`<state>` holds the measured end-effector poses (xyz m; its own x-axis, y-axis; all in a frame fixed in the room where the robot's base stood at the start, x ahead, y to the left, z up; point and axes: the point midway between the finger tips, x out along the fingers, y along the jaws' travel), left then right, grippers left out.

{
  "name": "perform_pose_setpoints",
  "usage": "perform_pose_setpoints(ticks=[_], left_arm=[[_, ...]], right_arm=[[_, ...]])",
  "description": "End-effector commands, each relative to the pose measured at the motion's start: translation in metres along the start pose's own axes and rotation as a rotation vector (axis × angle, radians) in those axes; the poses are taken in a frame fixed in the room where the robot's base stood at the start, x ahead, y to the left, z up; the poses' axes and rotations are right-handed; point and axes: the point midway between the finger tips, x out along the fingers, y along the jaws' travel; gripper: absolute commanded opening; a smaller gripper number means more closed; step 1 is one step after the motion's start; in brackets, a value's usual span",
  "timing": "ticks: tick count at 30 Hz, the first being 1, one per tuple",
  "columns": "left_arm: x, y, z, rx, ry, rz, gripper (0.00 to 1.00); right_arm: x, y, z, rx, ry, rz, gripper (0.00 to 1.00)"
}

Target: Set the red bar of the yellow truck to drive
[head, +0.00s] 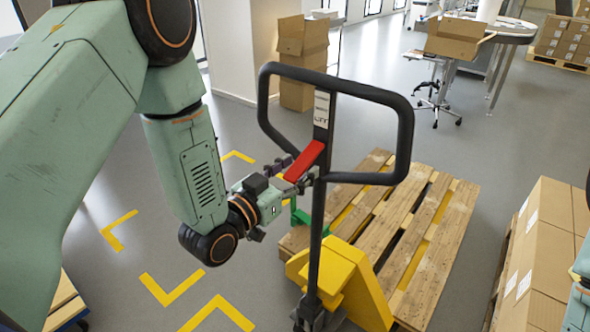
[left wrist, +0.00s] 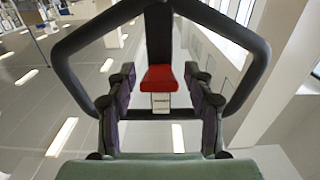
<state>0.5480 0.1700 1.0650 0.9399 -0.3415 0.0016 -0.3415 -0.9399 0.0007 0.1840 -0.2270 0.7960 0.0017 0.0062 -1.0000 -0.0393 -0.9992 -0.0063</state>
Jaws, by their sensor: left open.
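The yellow truck (head: 345,282) is a pallet jack with a black upright handle ending in a looped grip (head: 406,140). Its red bar (head: 305,162) sits inside the lower part of the loop and slants down to the left. My left gripper (head: 291,173) is at the red bar's lower end, with its fingers open. In the left wrist view the red bar (left wrist: 158,77) lies centred between the two open fingers, with visible gaps on both sides. A white label (left wrist: 161,102) shows below it. My right gripper is out of view.
A wooden pallet (head: 420,235) lies behind and right of the truck. Stacked cardboard boxes (head: 540,250) stand at the right. Yellow floor marks (head: 165,290) lie on clear grey floor at the left. An open carton (head: 302,50) stands at the back.

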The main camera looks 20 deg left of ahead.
Motion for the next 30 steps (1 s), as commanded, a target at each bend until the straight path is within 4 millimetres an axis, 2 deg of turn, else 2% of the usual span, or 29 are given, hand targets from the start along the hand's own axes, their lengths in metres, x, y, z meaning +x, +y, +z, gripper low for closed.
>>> perform_pose_setpoints(ticks=[3,21,30], left_arm=[[-0.0001,-0.0001,0.0001,0.0,0.0,0.0,0.51],[-0.0004,-0.0002,0.0001,0.0,0.0,-0.001,0.0],[-0.0005,-0.0002,0.0001,0.0,0.0,-0.001,0.0]], right_arm=[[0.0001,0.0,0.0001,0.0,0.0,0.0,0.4],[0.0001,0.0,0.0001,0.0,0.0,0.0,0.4],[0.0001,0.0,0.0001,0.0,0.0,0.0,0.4]])
